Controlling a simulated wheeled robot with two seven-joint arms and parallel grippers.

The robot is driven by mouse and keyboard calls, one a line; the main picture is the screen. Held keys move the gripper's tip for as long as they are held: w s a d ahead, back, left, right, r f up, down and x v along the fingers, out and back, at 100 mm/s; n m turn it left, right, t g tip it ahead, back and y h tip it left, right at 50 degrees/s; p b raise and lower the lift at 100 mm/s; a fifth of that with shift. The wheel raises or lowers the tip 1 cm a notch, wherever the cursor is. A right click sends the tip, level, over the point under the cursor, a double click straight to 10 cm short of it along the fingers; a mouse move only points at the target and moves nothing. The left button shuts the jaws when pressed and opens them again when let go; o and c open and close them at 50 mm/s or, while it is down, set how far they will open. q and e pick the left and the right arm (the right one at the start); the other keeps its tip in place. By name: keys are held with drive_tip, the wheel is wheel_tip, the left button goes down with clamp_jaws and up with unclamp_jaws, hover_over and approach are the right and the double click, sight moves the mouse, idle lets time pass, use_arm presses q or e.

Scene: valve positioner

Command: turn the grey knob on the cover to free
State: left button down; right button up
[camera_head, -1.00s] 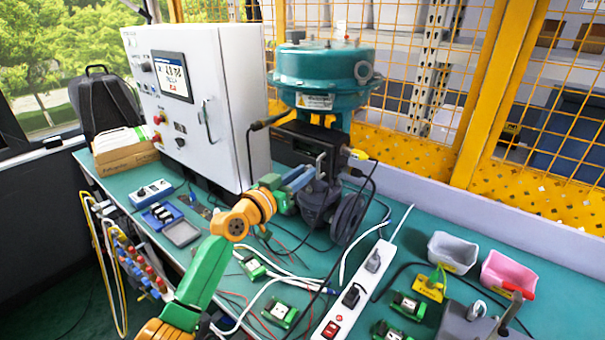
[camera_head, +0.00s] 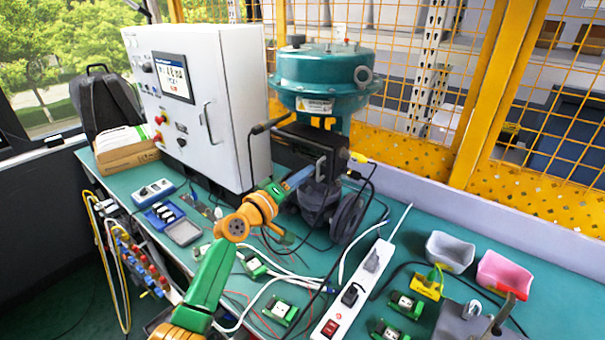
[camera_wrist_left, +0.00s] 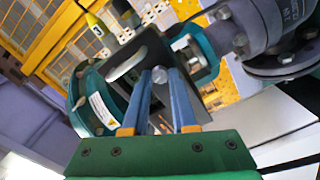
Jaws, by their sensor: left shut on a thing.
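The positioner is a black box (camera_head: 298,143) below the teal round actuator (camera_head: 322,75). In the left wrist view its dark cover (camera_wrist_left: 150,65) faces me at a tilt, with a light slot-shaped handle or window on it. The small round grey knob (camera_wrist_left: 160,75) sits at the cover, between my left fingertips. My left gripper (camera_wrist_left: 161,78) is shut on the knob, its blue fingers converging there. In the head view my left gripper (camera_head: 302,178) reaches the positioner's front from the left; the knob cannot be made out there. My right gripper is not in view.
A white control cabinet (camera_head: 205,100) stands left of the actuator. Cables, a white power strip (camera_head: 352,290), small green modules (camera_head: 280,312) and two bins (camera_head: 450,252) lie on the green bench. A yellow mesh fence (camera_head: 420,100) is behind. A grey flanged pipe (camera_wrist_left: 275,40) is close by.

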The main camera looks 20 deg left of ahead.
use_arm(q)
drive_tip(key=n+p, duration=0.1)
drive_tip(key=n, duration=0.4)
drive_tip(key=shift+n+p, duration=0.3)
drive_tip(key=shift+n, duration=0.1)
idle(0.4)
drive_tip(key=c, duration=1)
unclamp_jaws()
drive_tip(key=v, duration=0.7)
drive_tip(key=shift+s, duration=0.1)
